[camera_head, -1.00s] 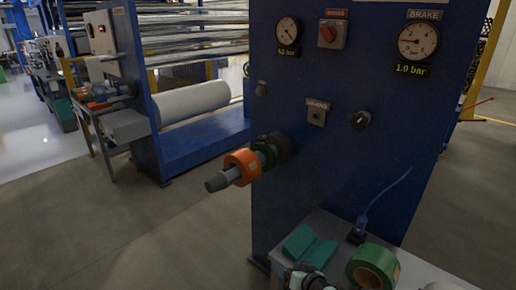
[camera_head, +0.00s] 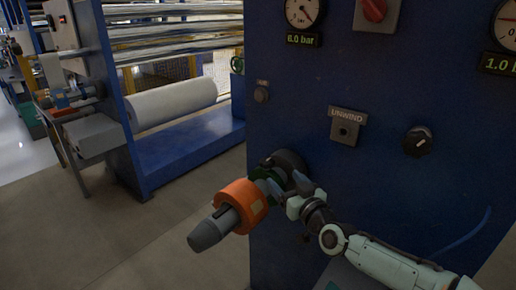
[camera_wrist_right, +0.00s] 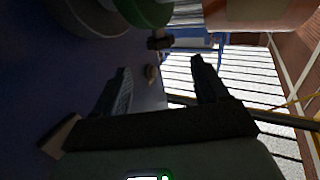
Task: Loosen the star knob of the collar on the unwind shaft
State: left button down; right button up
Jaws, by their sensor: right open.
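The grey unwind shaft (camera_head: 207,233) sticks out from the blue machine panel toward the lower left. An orange ring (camera_head: 248,197) sits around it, with a green collar (camera_head: 268,175) behind, nearer the panel. In the right wrist view the green collar (camera_wrist_right: 147,10) is at the top, and a small dark knob (camera_wrist_right: 160,42) projects from it; its star shape cannot be made out. My right gripper (camera_head: 275,187) is beside the collar on its right. In the wrist view its fingers (camera_wrist_right: 160,75) are apart and empty, with the knob just beyond the tips. My left gripper is out of view.
A white roll (camera_head: 175,103) is farther left. Floor (camera_head: 150,235) left of the shaft is clear.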

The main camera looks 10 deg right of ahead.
aim_at(264, 158)
jog(key=p+x, duration=0.5)
jog(key=x, duration=0.7)
jog(key=shift+w+a+r, duration=0.1)
jog(key=shift+r, duration=0.1)
jog(key=shift+w+a+f+p, duration=0.1)
jog(key=shift+w+p, duration=0.3)
jog(key=c, duration=1)
jog(key=shift+o, duration=0.2)
